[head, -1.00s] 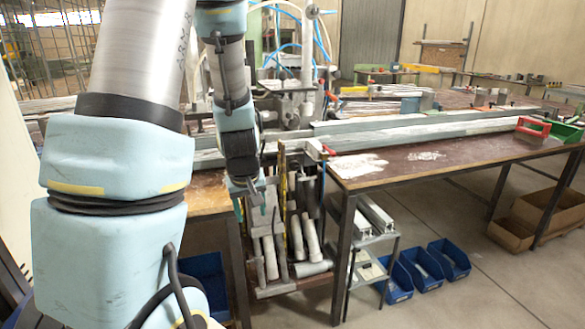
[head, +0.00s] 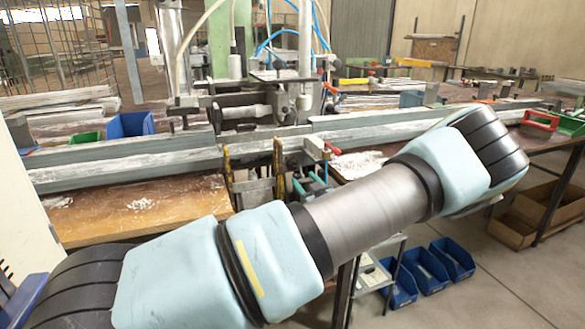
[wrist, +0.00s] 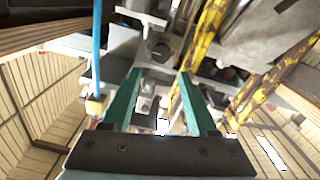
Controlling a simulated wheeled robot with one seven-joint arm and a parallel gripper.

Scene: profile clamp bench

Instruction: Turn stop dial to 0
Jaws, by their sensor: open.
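I cannot pick out the stop dial or any scale marks for certain. My gripper (wrist: 160,75) shows in the wrist view with two green fingers, spread apart with nothing held between them. Beyond the fingertips is a light metal bracket (wrist: 124,42) with a dark round or hexagonal part (wrist: 162,48), which I cannot identify. In the head view the clamp machine (head: 270,105) stands at the back centre of the bench. My arm crosses the front of the picture and hides part of the bench.
A long metal profile rail (head: 120,165) runs along the bench. Yellow worn bars (wrist: 205,35) and a blue hose (wrist: 97,45) are close to my gripper. A blue bin (head: 130,125) stands on the left bench. Blue bins (head: 452,257) are on the floor at right.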

